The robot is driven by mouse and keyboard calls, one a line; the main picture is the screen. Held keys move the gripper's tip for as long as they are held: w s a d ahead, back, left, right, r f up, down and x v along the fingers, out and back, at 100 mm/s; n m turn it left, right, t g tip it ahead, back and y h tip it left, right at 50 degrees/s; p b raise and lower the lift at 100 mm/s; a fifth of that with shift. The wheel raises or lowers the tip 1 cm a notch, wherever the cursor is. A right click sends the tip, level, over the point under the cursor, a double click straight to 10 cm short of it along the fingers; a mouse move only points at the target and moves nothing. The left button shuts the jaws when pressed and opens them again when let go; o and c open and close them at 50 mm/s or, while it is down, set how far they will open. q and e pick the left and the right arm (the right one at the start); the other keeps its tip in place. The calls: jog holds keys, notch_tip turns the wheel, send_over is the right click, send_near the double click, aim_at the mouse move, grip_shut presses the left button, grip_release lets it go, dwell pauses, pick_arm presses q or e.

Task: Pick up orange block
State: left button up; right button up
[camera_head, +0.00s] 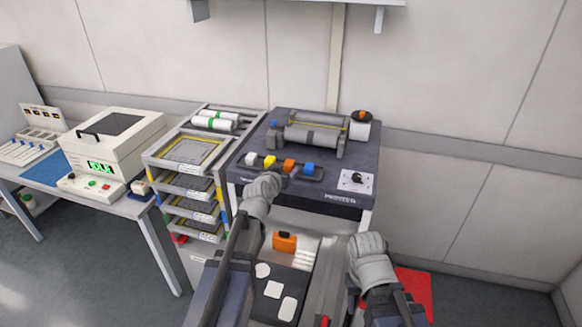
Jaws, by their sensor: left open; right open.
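The small orange block (289,165) sits on the dark top of the trolley (338,186), near its front edge. It stands in a row between a yellow block (270,161) and a blue block (308,169), with a white block (251,158) at the left end. My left gripper (268,183) is open, just in front of and left of the orange block in the picture; its fingers are hard to make out. My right gripper (367,243) is open, lower and further right, away from the blocks. I see nothing held in either gripper.
A grey roller device (310,135) and an orange-capped white container (361,128) stand behind the blocks. A panel with a black knob (355,180) is at right. A tray rack (187,152) stands left. An orange case (284,242) lies below.

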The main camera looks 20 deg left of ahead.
aim_at(287, 166)
pick_arm(q)
jog(key=shift+w+f, duration=0.2)
jog(key=shift+w, duration=0.3)
jog(key=shift+w+f, duration=0.2)
jog(key=shift+w, duration=0.2)
jog(key=x, duration=0.1)
jog(key=b+x, duration=0.1)
jog(key=x, duration=0.1)
jog(key=b+x, duration=0.1)
jog(key=shift+w+a+f, duration=0.1)
jog(key=shift+a, duration=0.15)
jog(key=shift+c, duration=0.2)
grip_shut()
